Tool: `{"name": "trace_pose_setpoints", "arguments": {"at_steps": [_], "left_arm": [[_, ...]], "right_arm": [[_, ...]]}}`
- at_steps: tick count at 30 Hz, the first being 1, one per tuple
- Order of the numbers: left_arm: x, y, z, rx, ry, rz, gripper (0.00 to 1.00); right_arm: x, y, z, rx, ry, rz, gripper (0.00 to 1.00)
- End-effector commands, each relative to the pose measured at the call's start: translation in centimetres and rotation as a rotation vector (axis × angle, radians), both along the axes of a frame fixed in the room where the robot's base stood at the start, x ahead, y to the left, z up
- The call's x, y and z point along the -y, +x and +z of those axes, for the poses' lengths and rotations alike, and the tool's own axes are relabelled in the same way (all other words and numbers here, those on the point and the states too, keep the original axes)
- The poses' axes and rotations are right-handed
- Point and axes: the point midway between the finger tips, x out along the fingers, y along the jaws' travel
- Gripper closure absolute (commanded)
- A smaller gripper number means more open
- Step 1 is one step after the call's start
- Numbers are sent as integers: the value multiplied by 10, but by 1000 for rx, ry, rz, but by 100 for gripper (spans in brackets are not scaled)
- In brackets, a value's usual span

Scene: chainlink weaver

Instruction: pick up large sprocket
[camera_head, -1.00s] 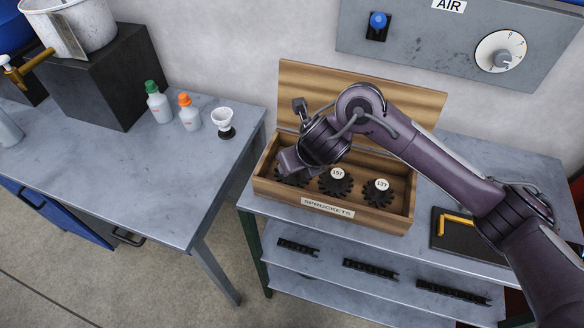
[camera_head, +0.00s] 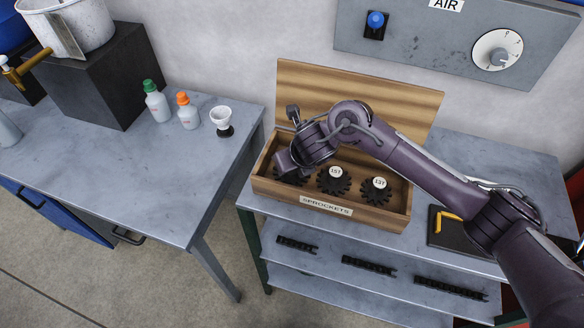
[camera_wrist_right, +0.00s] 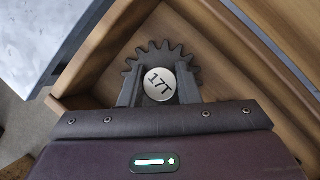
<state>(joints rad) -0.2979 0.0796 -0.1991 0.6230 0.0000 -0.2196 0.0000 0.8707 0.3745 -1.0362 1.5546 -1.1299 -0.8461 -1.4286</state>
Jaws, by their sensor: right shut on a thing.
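The large sprocket (camera_wrist_right: 160,56) is dark and toothed, with a round white hub marked 17T. In the right wrist view it lies between the fingers of my right gripper (camera_wrist_right: 158,88), which are shut on its hub. In the head view my right gripper (camera_head: 285,170) reaches down into the left end of the wooden sprocket box (camera_head: 262,188) and covers most of this sprocket. Whether the sprocket touches the box floor cannot be told. My left gripper is not in view.
Sprockets marked 15T (camera_head: 335,180) and 13T (camera_head: 377,190) sit in the box to the right. The box's raised lid (camera_head: 400,102) stands behind my arm. A dark tray (camera_head: 445,235) lies right of the box. Chain pieces (camera_head: 368,265) lie on the shelf below.

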Motion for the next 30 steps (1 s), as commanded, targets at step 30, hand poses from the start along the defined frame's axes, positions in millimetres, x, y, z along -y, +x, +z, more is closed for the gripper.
{"name": "trace_pose_setpoints", "arguments": {"at_steps": [30], "left_arm": [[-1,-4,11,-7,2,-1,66]], "right_arm": [[0,3,112,15,0,2,100]]}}
